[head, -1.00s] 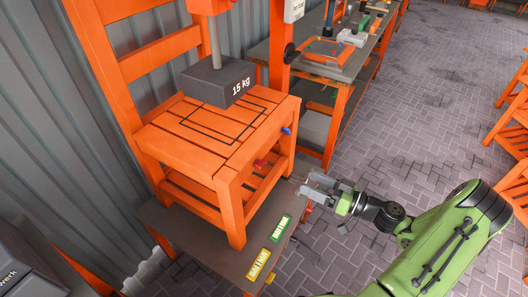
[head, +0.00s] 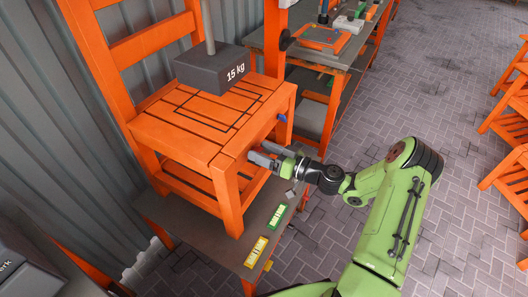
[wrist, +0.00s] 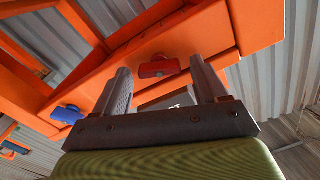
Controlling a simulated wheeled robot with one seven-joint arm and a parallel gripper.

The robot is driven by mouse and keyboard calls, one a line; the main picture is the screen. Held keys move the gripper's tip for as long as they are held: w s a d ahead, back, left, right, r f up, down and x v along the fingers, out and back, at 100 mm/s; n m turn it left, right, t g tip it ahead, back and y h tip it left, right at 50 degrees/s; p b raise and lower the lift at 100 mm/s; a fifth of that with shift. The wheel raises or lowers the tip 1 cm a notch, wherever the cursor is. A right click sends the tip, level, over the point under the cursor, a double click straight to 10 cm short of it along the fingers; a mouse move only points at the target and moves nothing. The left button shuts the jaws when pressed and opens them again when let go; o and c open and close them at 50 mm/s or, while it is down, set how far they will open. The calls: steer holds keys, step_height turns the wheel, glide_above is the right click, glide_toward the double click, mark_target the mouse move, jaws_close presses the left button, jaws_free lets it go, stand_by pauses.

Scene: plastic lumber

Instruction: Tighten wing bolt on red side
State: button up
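The red wing bolt (wrist: 158,68) sits on the orange chair's (head: 190,125) side rail. In the wrist view it shows between the two finger tips, a little beyond them. My gripper (wrist: 160,67) is open, one finger on each side of the bolt; I cannot tell whether either finger touches it. In the head view my gripper (head: 262,154) is at the chair's right side, below the seat edge, and hides the red bolt. The blue wing bolt (head: 282,117) is farther along the same side; it also shows at left in the wrist view (wrist: 68,113).
A 15 kg weight block (head: 213,70) hangs at the seat on a rod. The chair stands on a grey table (head: 215,250) with a green label plate (head: 278,216) and a yellow label plate (head: 257,251). A workbench (head: 330,62) stands behind.

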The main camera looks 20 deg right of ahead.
steer(key=c, duration=0.9)
steer(key=shift+c, duration=0.2)
